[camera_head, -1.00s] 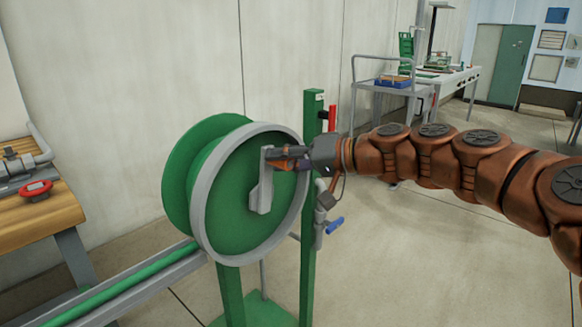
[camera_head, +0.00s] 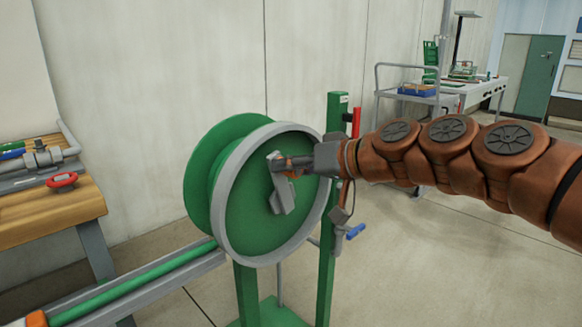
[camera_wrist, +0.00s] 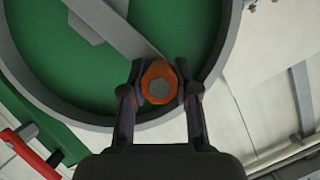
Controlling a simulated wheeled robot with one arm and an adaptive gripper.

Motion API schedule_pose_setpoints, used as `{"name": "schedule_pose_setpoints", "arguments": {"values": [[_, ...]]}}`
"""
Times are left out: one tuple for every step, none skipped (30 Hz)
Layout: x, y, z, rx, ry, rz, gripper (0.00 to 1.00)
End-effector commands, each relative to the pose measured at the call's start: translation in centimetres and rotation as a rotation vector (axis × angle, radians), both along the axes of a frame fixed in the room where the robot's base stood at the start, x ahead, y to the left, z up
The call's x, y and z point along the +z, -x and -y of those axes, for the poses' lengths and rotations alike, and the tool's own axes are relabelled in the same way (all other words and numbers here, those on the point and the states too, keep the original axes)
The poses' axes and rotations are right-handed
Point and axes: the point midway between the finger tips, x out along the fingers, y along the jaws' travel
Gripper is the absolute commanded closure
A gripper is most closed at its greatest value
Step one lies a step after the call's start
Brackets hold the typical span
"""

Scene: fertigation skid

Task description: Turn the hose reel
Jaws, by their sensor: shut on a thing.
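The hose reel (camera_head: 248,205) is a green drum with a grey rim on a green post stand. A grey crank arm (camera_head: 281,197) on its face points up and slightly left from the hub. My gripper (camera_head: 284,163) is at the upper end of the crank. In the wrist view, the dark fingers of my gripper (camera_wrist: 160,78) are shut on the round orange crank handle (camera_wrist: 160,67), one on each side. The crank arm (camera_wrist: 115,25) runs from the handle to the upper left there. Most of the handle is hidden in the head view.
A green post (camera_head: 330,225) with a red lever (camera_head: 356,121) and a blue-handled valve (camera_head: 355,231) stands just right of the reel. A wooden bench (camera_head: 50,212) is at left. A rail with green hose (camera_head: 135,284) runs to the reel.

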Motion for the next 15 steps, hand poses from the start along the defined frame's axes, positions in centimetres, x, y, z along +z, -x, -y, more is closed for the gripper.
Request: {"name": "schedule_pose_setpoints", "arguments": {"values": [[-0.03,0.03,-0.04,0.001,0.0,-0.001,1.0],[-0.04,0.02,-0.04,0.001,0.0,-0.002,1.0],[-0.04,0.02,-0.04,0.001,0.0,-0.002,1.0],[-0.05,0.03,-0.04,0.001,0.0,-0.002,1.0],[-0.05,0.03,-0.04,0.001,0.0,-0.002,1.0],[-0.06,0.03,-0.04,0.001,0.0,-0.002,1.0],[-0.07,0.03,-0.04,0.001,0.0,-0.002,0.68],[-0.07,0.03,-0.04,0.001,0.0,-0.002,0.65],[-0.06,0.03,-0.04,0.001,0.0,-0.002,0.61],[-0.07,0.02,-0.04,0.001,0.0,-0.002,0.58],[-0.07,0.02,-0.04,0.001,0.0,-0.002,0.55],[-0.07,0.01,-0.03,0.001,0.0,-0.002,0.5],[-0.07,0.01,-0.03,0.001,0.0,-0.002,0.47],[-0.07,0.02,-0.02,0.001,0.0,-0.002,0.45],[-0.07,0.02,-0.02,0.001,0.0,-0.002,0.45]]}}
